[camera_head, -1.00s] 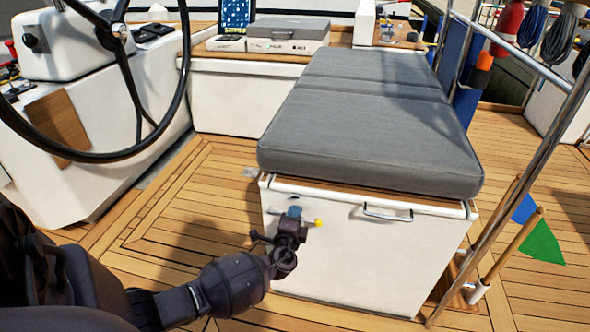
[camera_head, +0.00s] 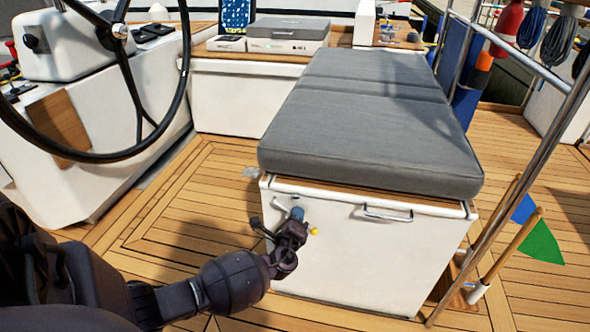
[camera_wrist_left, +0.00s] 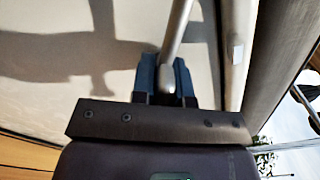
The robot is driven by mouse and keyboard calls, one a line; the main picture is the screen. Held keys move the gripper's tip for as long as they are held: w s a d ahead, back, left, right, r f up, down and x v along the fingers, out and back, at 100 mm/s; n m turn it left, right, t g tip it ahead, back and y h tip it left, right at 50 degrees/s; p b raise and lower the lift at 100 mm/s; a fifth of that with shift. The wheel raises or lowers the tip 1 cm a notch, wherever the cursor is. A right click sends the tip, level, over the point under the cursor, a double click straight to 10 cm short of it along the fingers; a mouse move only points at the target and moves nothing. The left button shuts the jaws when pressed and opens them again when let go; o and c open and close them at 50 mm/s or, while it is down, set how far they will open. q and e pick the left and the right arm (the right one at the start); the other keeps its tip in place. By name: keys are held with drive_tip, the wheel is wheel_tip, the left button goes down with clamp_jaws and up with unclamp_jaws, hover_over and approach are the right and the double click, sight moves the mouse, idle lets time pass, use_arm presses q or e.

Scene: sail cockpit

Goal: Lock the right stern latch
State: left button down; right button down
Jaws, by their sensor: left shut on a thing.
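A metal latch lever with a yellow tip (camera_head: 313,231) is on the front face of the white locker (camera_head: 370,262), beneath the grey cushion. It slants from upper left to lower right. My left gripper (camera_head: 297,214) is shut on this lever, close against the locker face, and hides its middle. In the left wrist view, the grey metal lever (camera_wrist_left: 178,30) runs down between the blue fingertips of my left gripper (camera_wrist_left: 166,80). The latch's pivot and catch are too hidden to make out. My right gripper is not in view.
A second metal handle (camera_head: 388,214) is on the locker face to the right. The grey cushion (camera_head: 370,135) overhangs above. The steering wheel (camera_head: 135,90) stands at the left, and a steel rail (camera_head: 500,195) slants at the right. The teak deck (camera_head: 185,215) left of the locker is clear.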

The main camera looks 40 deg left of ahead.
use_arm(q)
drive_tip(key=m+p, duration=0.1)
drive_tip(key=m, duration=0.3)
drive_tip(key=shift+r+m, duration=0.1)
drive_tip(key=shift+m, duration=0.2)
drive_tip(key=m+p, duration=0.1)
drive_tip(key=m, duration=0.3)
drive_tip(key=shift+m, duration=1.1)
drive_tip(key=shift+p, duration=0.3)
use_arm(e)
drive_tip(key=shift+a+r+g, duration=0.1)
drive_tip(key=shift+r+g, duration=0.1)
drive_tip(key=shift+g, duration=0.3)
use_arm(q)
drive_tip(key=shift+m, duration=0.4)
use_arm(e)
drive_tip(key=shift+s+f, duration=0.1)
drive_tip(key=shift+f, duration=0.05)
use_arm(q)
drive_tip(key=c, duration=1.2)
unclamp_jaws()
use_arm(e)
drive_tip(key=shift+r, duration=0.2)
use_arm(q)
drive_tip(key=shift+o, duration=0.2)
drive_tip(key=shift+s+d, duration=0.1)
